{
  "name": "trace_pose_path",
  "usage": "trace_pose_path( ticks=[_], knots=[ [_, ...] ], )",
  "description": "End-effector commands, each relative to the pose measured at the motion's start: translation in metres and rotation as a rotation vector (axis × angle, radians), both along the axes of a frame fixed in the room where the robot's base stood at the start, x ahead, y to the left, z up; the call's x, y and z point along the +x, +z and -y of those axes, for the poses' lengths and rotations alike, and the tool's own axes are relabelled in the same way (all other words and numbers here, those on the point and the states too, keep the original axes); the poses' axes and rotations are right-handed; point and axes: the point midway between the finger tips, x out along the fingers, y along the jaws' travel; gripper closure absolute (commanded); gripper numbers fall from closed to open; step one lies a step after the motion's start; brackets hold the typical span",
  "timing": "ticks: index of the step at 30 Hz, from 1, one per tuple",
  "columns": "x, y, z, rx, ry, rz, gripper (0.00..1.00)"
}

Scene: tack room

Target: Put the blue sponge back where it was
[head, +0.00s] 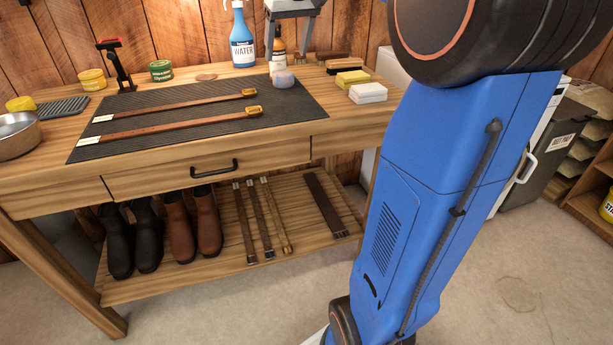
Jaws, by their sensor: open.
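My gripper (289,52) hangs from the top edge of the head view over the back of the workbench (60,185). Its two grey fingers are apart and I see nothing held between them. I cannot make out a clearly blue sponge. A small rounded pale bluish thing (284,79) rests at the back right of the dark ribbed mat (200,122), below and in front of the gripper. It is too small to tell whether it is the sponge.
Two brown straps (175,125) lie on the mat. A blue spray bottle (242,40) stands behind it. A yellow block (352,79) and a white block (368,93) lie to the right. A metal bowl (17,136) is at the left. Boots (178,225) stand on the lower shelf.

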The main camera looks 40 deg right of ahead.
Motion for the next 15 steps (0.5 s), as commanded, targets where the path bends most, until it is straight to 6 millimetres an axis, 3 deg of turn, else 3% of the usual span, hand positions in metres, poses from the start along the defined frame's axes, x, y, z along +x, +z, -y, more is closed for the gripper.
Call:
trace_pose_path(
  ticks=[6,15],
  knots=[
    [-0.071,-0.028,-0.054,-0.002,0.026,0.005,0.3],
    [-0.173,-0.091,-0.111,0.0,0.059,0.008,0.3]
  ],
)
